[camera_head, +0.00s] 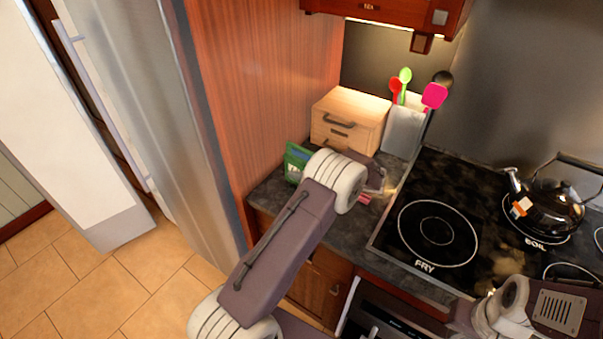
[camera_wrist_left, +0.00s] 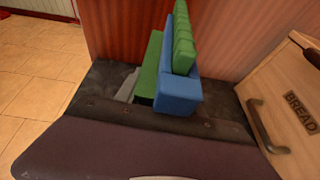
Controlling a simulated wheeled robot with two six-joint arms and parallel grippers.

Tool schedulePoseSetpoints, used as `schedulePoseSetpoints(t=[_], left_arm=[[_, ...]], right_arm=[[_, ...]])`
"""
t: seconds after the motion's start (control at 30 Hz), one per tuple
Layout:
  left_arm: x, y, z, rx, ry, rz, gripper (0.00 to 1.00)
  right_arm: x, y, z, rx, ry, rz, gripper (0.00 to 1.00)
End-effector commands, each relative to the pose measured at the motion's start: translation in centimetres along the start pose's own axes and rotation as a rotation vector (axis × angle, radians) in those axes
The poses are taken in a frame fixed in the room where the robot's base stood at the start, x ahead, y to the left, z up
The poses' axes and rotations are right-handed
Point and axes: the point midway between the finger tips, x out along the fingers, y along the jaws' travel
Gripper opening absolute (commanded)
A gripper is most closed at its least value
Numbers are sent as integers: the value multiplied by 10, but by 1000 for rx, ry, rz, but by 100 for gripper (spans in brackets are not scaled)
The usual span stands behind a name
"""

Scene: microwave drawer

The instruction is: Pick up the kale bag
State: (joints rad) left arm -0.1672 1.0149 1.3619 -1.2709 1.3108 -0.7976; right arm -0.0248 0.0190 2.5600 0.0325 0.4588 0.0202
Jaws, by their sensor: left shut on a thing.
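A green packet (camera_head: 297,160), which looks like the kale bag, stands on the counter by the wood panel, partly hidden behind my left wrist. In the left wrist view, a green and blue block-like shape (camera_wrist_left: 180,90) stands on the dark counter; I cannot tell whether it is one thing or several. My left gripper (camera_head: 382,186) is low over the counter, to the right of the green packet and in front of the bread box. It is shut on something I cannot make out. A small pink thing (camera_head: 364,198) shows just below it.
A wooden bread box (camera_head: 349,118) and a white utensil holder (camera_head: 403,130) stand behind my left gripper. The stove (camera_head: 430,235) with a black kettle (camera_head: 547,210) is to the right. The fridge (camera_head: 150,90) and wood panel (camera_head: 265,80) close off the left.

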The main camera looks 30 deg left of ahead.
Motion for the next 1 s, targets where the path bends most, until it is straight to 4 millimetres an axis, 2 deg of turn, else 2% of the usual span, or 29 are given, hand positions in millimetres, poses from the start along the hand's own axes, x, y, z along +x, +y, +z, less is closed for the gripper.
schedulePoseSetpoints(t=[0.23,0.37,0.57,0.83,1.0], left_arm=[[-10,0,25,-2,-2,-1,0],[-20,10,30,0,-2,-1,0],[-41,35,40,0,-1,-2,0],[-79,79,58,0,-2,-3,0],[-92,95,64,0,-2,-1,0]], right_arm=[[3,0,0,0,0,0,0],[4,0,0,0,0,0,0],[8,0,1,0,0,0,0],[12,0,1,0,0,0,0],[12,0,1,0,0,0,0]])
